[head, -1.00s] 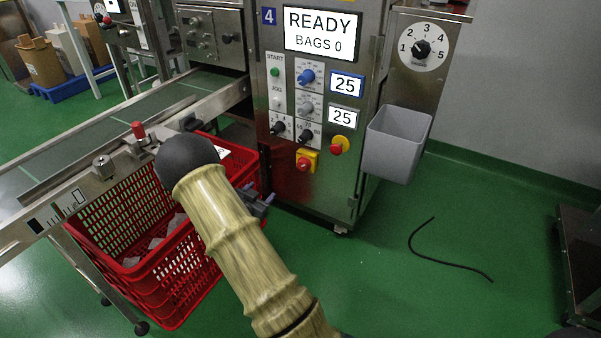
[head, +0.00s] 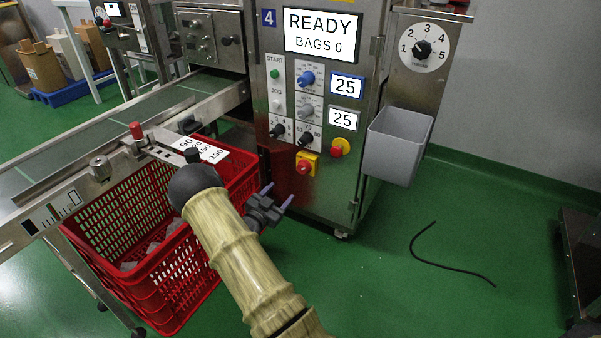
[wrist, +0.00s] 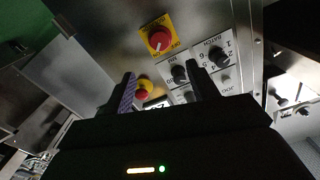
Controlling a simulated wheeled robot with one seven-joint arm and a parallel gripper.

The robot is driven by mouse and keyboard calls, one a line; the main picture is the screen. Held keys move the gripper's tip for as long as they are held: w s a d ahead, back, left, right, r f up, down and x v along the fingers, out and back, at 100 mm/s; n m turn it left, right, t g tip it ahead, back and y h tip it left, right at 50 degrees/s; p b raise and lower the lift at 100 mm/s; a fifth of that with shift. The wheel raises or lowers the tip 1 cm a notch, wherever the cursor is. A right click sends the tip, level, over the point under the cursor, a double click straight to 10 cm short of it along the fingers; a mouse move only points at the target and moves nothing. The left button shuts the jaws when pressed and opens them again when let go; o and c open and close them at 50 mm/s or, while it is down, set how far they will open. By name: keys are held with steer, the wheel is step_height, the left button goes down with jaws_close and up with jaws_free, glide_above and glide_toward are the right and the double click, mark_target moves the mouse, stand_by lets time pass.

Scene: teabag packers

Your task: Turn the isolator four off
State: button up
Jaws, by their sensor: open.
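The isolator is a red rotary knob (head: 305,164) on a square yellow plate, low on the front of the steel machine marked 4 (head: 268,17). The wrist view shows this red knob (wrist: 159,40) with lettering around it on the yellow plate; its exact setting is too small to tell. My gripper (head: 278,195) is open and empty, below and left of the knob in the head view, apart from it. In the wrist view my gripper's two fingers (wrist: 160,74) are spread, with the knob above the gap between the fingertips.
A red mushroom button (head: 336,151) on a round yellow base sits right of the isolator. Black selector knobs (head: 306,139) are just above. A grey bin (head: 399,145) hangs at the right of the cabinet. A red crate (head: 165,270) stands left, under the conveyor (head: 115,130).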

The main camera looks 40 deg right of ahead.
mark_target(301, 170)
steer(key=b+x, duration=0.3)
steer(key=x, duration=1)
steer(key=shift+d+f+b, duration=0.1)
steer(key=shift+b, duration=0.25)
steer(key=shift+w+d, duration=0.3)
steer(key=shift+d, duration=0.2)
steer(key=c, duration=1)
